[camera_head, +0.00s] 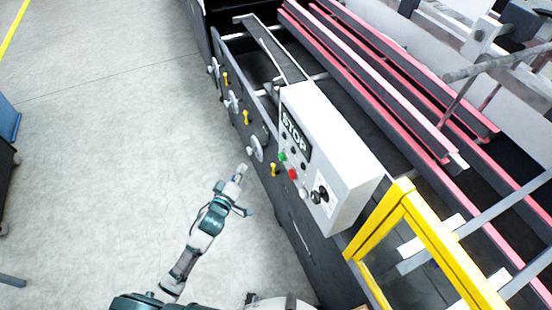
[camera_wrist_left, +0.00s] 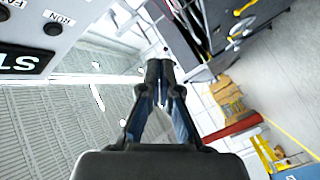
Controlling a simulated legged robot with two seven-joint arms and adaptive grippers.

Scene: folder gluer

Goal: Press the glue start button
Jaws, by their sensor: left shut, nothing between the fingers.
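A white control box (camera_head: 330,150) is mounted on the side of the folder gluer. Its face carries a black STOP sign (camera_head: 295,137), a green button (camera_head: 283,156), a red button (camera_head: 293,174) and several dark knobs. No label readable here marks the glue start button. My left gripper (camera_head: 241,170) is shut and empty, in front of the machine and left of the control box, apart from the buttons. In the left wrist view the shut fingers (camera_wrist_left: 160,72) point away from the box face (camera_wrist_left: 75,22), whose RUN label and STOP sign show at upper left. My right gripper is not in view.
The machine's dark side panel (camera_head: 290,215) carries handwheels (camera_head: 256,148) and yellow levers (camera_head: 274,170) close to my left gripper. A yellow guard frame (camera_head: 395,215) stands right of the box. Grey floor (camera_head: 110,130) on the left is clear.

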